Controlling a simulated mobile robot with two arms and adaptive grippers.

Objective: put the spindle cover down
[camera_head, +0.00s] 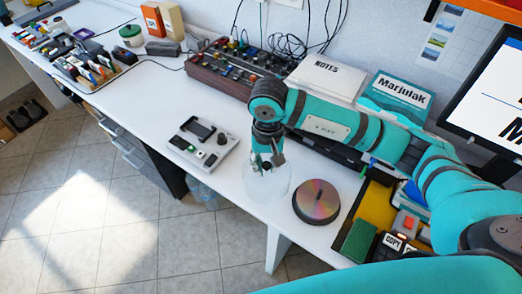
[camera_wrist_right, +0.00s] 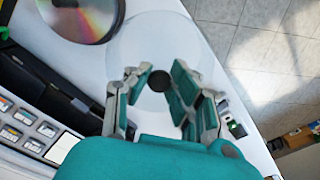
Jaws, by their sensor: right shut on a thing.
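The spindle cover is a clear dome (camera_head: 281,188) with a dark knob on top, at the front part of the white desk. My right gripper (camera_head: 268,166) points down and is shut on its knob. In the right wrist view the dark knob (camera_wrist_right: 159,81) sits between the fingers, and the clear cover (camera_wrist_right: 150,38) spreads out beyond them. I cannot tell whether the cover's rim touches the desk. The disc spindle (camera_head: 317,200) with its stack of shiny discs stands uncovered to the right of the cover. It shows in part in the wrist view (camera_wrist_right: 82,14). My left gripper is not in view.
A grey device with a black cradle (camera_head: 202,142) lies left of the cover. The desk's front edge (camera_head: 240,196) runs close to the cover. A black keyboard lies behind.

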